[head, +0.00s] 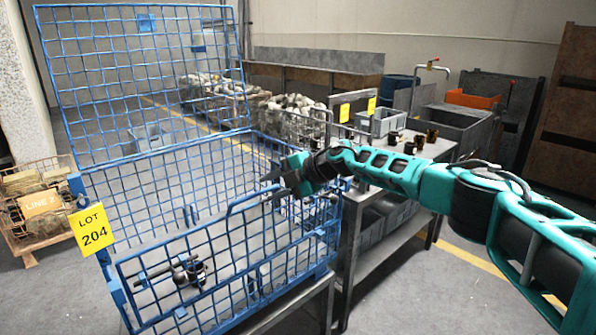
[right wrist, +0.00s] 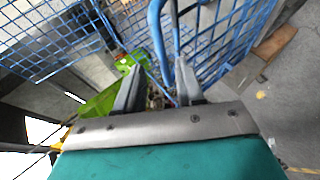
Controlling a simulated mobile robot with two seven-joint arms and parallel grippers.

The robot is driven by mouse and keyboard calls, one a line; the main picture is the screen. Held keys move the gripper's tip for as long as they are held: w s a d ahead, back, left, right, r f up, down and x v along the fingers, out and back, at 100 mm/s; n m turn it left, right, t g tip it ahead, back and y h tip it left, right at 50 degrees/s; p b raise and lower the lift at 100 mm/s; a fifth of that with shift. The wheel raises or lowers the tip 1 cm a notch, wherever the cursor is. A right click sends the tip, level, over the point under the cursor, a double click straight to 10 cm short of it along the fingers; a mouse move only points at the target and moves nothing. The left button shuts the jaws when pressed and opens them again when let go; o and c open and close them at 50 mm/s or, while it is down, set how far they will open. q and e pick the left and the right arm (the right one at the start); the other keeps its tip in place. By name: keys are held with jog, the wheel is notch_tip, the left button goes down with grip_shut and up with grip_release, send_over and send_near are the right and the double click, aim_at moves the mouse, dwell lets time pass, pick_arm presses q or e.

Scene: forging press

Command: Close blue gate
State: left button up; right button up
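The blue wire-mesh cage (head: 128,262) stands at the left. Its large mesh panel (head: 140,75) stands raised at the back; I cannot tell for certain which panel is the gate. A bent blue bar, like a handle (head: 240,202), rises from the front mesh. My right gripper (head: 271,184) is over the cage's right side, by this bar. In the right wrist view its two fingers (right wrist: 158,75) are apart, and a blue tube (right wrist: 156,35) runs between or just beyond them. I cannot tell whether they touch it. My left gripper is not in view.
A dark metal part (head: 190,271) shows through the front mesh. A yellow LOT 204 tag (head: 91,229) hangs at the cage's left corner. A metal table (head: 432,152) with dark parts stands close on the right. Floor is clear at the lower right.

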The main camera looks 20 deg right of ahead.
jog(key=v, duration=0.7)
dwell(0.4)
jog(key=s+a+f+m+t+y, duration=0.1)
jog(key=s+a+f+m+y, duration=0.1)
jog(key=s+a+f, duration=0.4)
jog(key=s+a+f+m+t+y, duration=0.1)
jog(key=s+a+f+m, duration=0.15)
jog(key=a, duration=0.55)
jog(key=s+a+f+m+t+y, duration=0.1)
jog(key=s+a+f+m+y, duration=0.1)
jog(key=s+a+f, duration=0.45)
jog(key=s+d+f+m+h, duration=0.5)
jog(key=s+d+f+m, duration=0.1)
jog(key=s, duration=0.4)
jog(key=s+d+f+m+h, duration=0.6)
jog(key=s+f+m, duration=0.3)
jog(key=s, duration=0.1)
jog(key=shift+s+d+f, duration=0.2)
jog(key=shift+s+d, duration=0.2)
